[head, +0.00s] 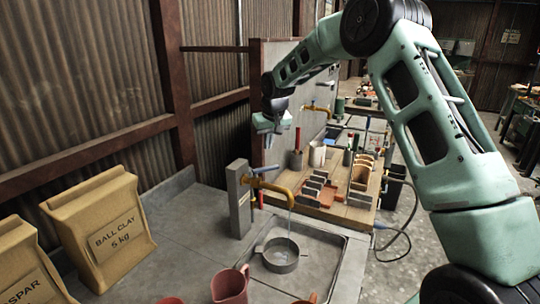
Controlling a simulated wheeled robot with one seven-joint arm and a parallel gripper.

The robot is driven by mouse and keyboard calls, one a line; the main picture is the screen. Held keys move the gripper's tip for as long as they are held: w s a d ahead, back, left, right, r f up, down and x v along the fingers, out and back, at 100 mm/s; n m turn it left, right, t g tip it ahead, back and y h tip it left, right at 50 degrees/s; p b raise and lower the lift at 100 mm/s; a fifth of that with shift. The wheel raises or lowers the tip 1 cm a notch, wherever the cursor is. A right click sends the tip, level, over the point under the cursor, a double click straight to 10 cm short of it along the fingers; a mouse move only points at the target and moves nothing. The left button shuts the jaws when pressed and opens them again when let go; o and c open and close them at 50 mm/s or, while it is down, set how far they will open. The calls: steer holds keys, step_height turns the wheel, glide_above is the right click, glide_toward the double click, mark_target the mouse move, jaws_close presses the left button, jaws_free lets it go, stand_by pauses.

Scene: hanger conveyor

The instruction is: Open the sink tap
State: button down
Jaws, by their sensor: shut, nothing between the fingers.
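The brass sink tap (273,186) sticks out from a grey post (239,200) at the back of the sink, its spout bent down over the basin. A small lever shows on top of the tap near the post; its exact position is too small to tell. A thin pale line, which looks like running water, drops from the spout toward a round grey bowl (281,262) in the sink (325,240). My gripper (268,130) is shut and empty. It shows above the tap in the picture, apart from it, in front of the grey partition.
Bags of clay (105,230) stand on the counter at left. A pink mug (231,287) is at the front. Beyond the sink, a wooden bench (345,213) holds racks and pots, with a second brass tap (318,108) behind.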

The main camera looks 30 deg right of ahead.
step_height(320, 180, down, 6)
steer(key=s+p, duration=0.2)
steer(key=p, duration=0.2)
steer(key=shift+r, duration=0.2)
steer(key=shift+s+a, duration=0.1)
